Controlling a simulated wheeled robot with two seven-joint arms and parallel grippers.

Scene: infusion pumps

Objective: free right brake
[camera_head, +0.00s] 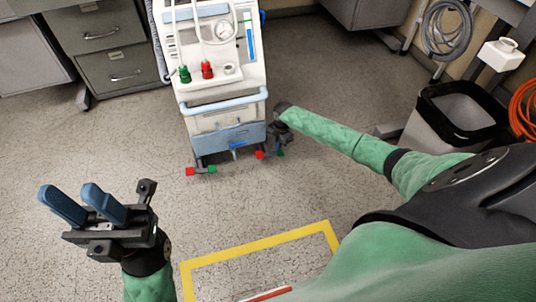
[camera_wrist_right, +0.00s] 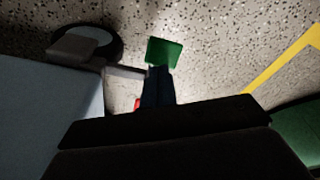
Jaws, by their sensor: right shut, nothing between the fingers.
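The infusion pump cart (camera_head: 226,118) stands on the floor at top centre, with red and green brake pedals low at its front corners. The right brake's red pedal (camera_head: 260,155) and green pedal (camera_head: 280,152) lie just below my right gripper (camera_head: 277,143), which is partly hidden by its own wrist. In the right wrist view, my shut, empty fingers (camera_wrist_right: 157,86) point at the green pedal (camera_wrist_right: 164,52), overlapping its lower edge; I cannot tell whether they touch. A sliver of the red pedal (camera_wrist_right: 137,104) shows beside the fingers. My left gripper (camera_head: 67,190) is open and empty above the floor.
The left brake's red pedal (camera_head: 190,171) and green pedal (camera_head: 212,169) are at the cart's other corner. A caster wheel (camera_wrist_right: 95,42) is near my right fingers. A waste bin (camera_head: 455,118) stands right; yellow floor tape (camera_head: 262,243) lies in front.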

